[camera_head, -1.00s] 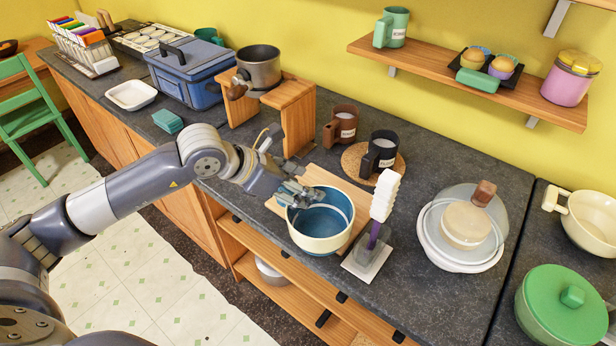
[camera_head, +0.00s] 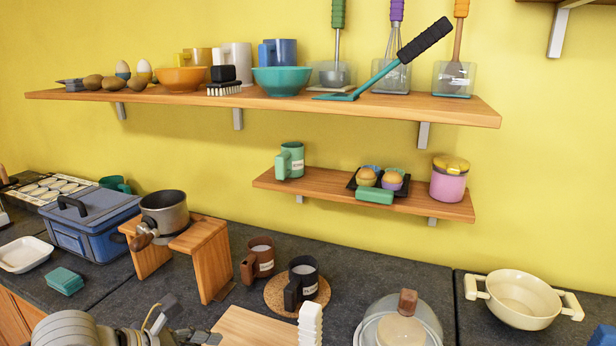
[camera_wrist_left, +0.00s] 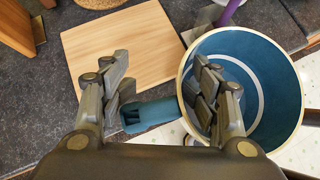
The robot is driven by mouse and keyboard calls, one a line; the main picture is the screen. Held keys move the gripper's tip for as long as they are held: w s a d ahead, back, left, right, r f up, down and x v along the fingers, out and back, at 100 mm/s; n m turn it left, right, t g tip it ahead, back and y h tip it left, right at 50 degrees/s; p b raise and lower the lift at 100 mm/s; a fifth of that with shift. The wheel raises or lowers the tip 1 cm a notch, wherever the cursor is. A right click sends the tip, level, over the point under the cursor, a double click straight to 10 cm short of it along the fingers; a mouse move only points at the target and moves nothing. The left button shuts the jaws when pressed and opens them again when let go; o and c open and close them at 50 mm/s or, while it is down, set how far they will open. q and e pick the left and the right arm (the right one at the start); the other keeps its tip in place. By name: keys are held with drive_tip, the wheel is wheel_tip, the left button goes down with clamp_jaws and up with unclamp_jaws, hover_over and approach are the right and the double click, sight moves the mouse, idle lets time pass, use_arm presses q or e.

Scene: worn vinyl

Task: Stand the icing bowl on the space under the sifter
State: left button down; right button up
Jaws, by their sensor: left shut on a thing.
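Whether the bowl touches the counter I cannot tell. In the head view only part of my left gripper (camera_head: 190,337) shows at the bottom edge, and the bowl is out of view. A grey round vessel with a brown handle, apparently the sifter (camera_head: 164,214), stands on a wooden stand (camera_head: 208,262) with an open space underneath.
A brown mug (camera_head: 259,262) and a black mug (camera_head: 302,283) stand right of the stand. A blue cooler box (camera_head: 95,225) is left of it, a teal sponge (camera_head: 64,281) in front. A wooden board (camera_wrist_left: 130,45) lies beside the bowl. Shelves hang above.

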use_arm(q)
drive_tip(key=shift+s+r+m+h, duration=0.35)
drive_tip(key=shift+s+m, duration=0.15)
drive_tip(key=shift+s, duration=0.25)
drive_tip(key=shift+m+g, duration=0.3)
drive_tip(key=shift+g, duration=0.2)
drive_tip(key=shift+s+a+f, duration=0.35)
drive_tip(key=shift+s+a, duration=0.35)
drive_tip(key=shift+s, duration=0.05)
drive_tip(key=shift+s+a+f, duration=0.35)
drive_tip(key=shift+s+a, duration=0.35)
drive_tip(key=shift+w+d+r, duration=0.1)
drive_tip(key=shift+d, duration=0.05)
idle(0.5)
